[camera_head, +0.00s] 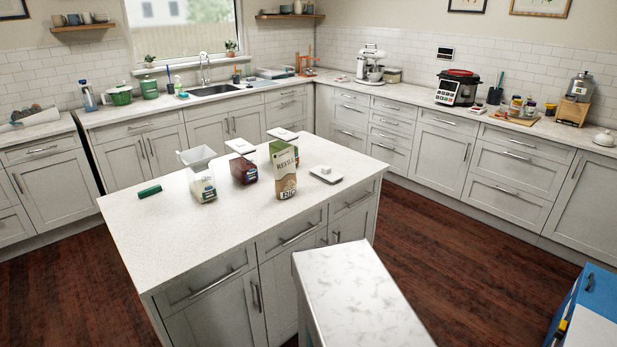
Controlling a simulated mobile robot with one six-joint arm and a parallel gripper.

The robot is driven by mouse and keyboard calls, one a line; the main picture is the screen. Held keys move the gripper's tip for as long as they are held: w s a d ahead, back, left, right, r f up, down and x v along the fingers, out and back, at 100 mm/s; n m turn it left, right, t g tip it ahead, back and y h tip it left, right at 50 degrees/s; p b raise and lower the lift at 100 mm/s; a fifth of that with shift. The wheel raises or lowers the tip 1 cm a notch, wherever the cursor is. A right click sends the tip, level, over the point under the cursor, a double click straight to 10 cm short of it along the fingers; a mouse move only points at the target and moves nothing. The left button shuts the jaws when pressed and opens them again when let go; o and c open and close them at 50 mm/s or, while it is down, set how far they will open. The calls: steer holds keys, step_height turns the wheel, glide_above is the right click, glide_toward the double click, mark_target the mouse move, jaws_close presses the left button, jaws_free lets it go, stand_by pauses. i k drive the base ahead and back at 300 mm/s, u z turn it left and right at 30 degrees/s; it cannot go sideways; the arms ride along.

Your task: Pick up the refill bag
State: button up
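The refill bag (283,171) stands upright on the white kitchen island (150,232), right of the island's middle. It is green and tan, with "REFILL" near the top and "BIG" near the bottom. My gripper is not in view, and nothing is seen touching the bag.
Left of the bag are a dark-filled jar (244,171) and a clear container with pale contents (203,186). Behind it is a white lid (282,133), and to its right a white lid (326,174). A green cylinder (149,191) lies left. A marble-topped unit (358,290) stands in front.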

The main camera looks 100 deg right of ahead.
mark_target(283, 161)
steer(key=u, duration=0.3)
steer(key=k, duration=0.4)
steer(key=z, duration=1.8)
steer(key=i, duration=0.95)
steer(key=z, duration=0.1)
steer(key=k, duration=0.35)
steer(key=z, duration=0.05)
